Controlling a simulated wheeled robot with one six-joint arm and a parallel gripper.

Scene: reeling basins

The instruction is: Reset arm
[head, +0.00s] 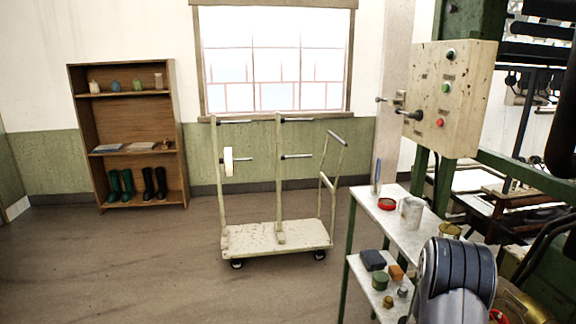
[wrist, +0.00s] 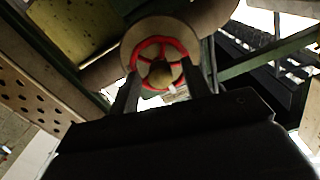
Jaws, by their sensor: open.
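My gripper (wrist: 168,92) shows in the wrist view with two dark fingers standing apart. It is open, and nothing is seen held between the fingers. Behind the gap between them is a round pale disc with a red spoked handwheel (wrist: 162,62); I cannot tell how far it is from the fingertips. In the head view part of my arm shows at the lower right, and the gripper itself is not seen there.
A green-legged metal side table (head: 408,213) with cans and small items stands beside my arm. A control box (head: 447,97) hangs above it. A cream trolley (head: 275,238) with pegs stands mid-room, and a wooden shelf (head: 128,121) at the left. The floor at left is clear.

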